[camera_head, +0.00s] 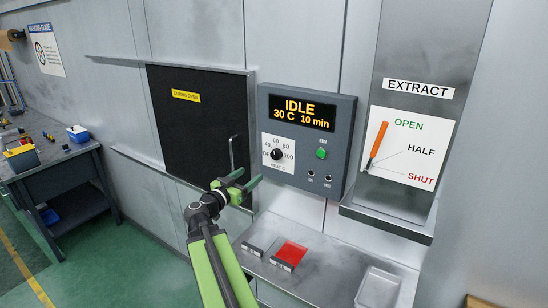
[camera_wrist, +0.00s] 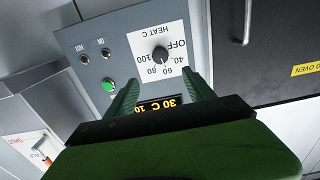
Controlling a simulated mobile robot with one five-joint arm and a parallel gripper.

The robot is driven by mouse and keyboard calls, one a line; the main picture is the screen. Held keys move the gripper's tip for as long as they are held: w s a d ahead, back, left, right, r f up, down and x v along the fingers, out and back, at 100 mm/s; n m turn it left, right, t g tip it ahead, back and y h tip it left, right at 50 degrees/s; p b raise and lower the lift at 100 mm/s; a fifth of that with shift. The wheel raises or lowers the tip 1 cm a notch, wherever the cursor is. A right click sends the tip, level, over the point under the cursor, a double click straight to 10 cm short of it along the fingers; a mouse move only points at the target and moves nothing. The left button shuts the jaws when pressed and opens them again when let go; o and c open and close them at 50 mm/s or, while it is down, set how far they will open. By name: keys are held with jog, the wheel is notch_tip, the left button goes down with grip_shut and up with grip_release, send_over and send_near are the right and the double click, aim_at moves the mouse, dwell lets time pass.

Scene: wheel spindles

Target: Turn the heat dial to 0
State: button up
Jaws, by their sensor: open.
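The heat dial (camera_head: 277,154) is a round black knob on a white plate at the lower left of the grey control panel (camera_head: 350,112). Its scale reads OFF, 40, 60, 80 and 100; I see no 0 mark. The knob's exact pointing is too small to tell. The display (camera_head: 302,113) reads IDLE, 30 C, 10 min. My gripper (camera_head: 252,178) is open and empty, below and left of the dial and apart from it. In the wrist view, which is upside down, the dial (camera_wrist: 160,54) appears just beyond and between my green fingertips (camera_wrist: 163,76).
A green button (camera_head: 321,153) and two small switches (camera_head: 320,177) are right of the dial. The dark oven door (camera_head: 195,125) with its upright handle (camera_head: 232,154) is left. A shelf below holds a red square (camera_head: 291,253). An orange lever (camera_head: 378,140) is right.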

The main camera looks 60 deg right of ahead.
aim_at(275, 156)
jog(key=d, duration=1.6)
jog(key=shift+d, duration=0.2)
